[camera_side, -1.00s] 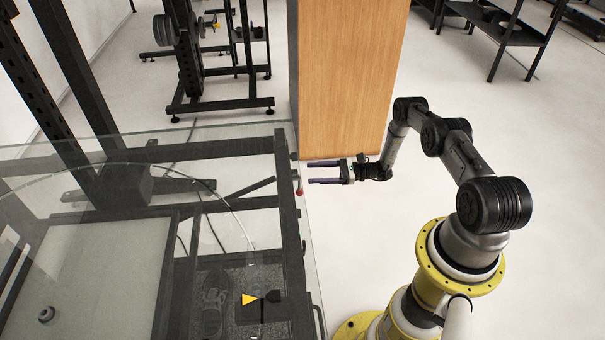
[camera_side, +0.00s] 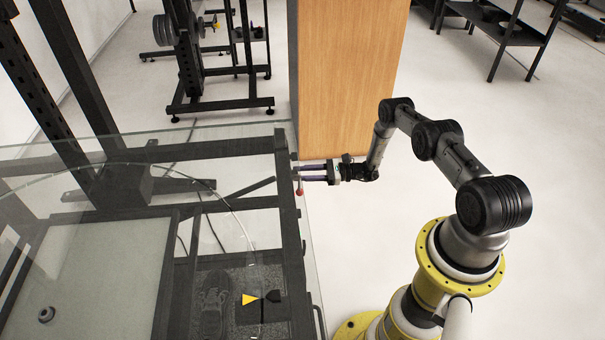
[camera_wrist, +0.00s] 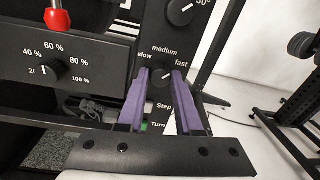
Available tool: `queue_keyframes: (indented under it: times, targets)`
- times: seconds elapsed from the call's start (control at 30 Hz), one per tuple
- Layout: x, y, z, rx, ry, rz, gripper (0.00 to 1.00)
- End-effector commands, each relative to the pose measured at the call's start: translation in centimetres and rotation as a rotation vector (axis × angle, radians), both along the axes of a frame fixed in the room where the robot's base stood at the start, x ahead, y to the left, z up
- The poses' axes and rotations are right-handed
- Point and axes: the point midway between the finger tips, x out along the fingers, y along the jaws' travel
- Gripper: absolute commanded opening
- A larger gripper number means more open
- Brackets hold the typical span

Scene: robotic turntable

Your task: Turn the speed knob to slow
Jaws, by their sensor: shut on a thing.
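The speed knob (camera_wrist: 162,80) is a dark round knob on the black panel, with "slow", "medium" and "fast" printed around it, in the wrist view. Its white mark seems to tilt up and right, toward "fast". My gripper (camera_wrist: 160,74) has its two purple fingers on either side of the knob, shut on it. In the side view my gripper (camera_side: 302,173) reaches left to the machine's edge, where the knob itself is too small to make out.
A percent dial (camera_wrist: 43,69) is left of the knob, with a red-ended lever (camera_wrist: 57,19) above it. Another knob (camera_wrist: 180,11) is above. A wooden block (camera_side: 345,80) stands behind my gripper. Glass covers the machine's frame (camera_side: 290,240).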

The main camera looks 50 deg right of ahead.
Motion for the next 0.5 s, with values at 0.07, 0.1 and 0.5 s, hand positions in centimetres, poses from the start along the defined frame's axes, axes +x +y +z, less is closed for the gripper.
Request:
queue_keyframes:
  times: [0.07, 0.1, 0.5]
  targets:
    - [-0.03, 0.0, 0.0, 0.0, 0.0, 0.0, 0.0]
    - [-0.03, 0.0, 0.0, 0.0, 0.0, 0.0, 0.0]
    - [-0.06, -0.01, -0.04, -0.037, -0.038, 0.001, 0.0]
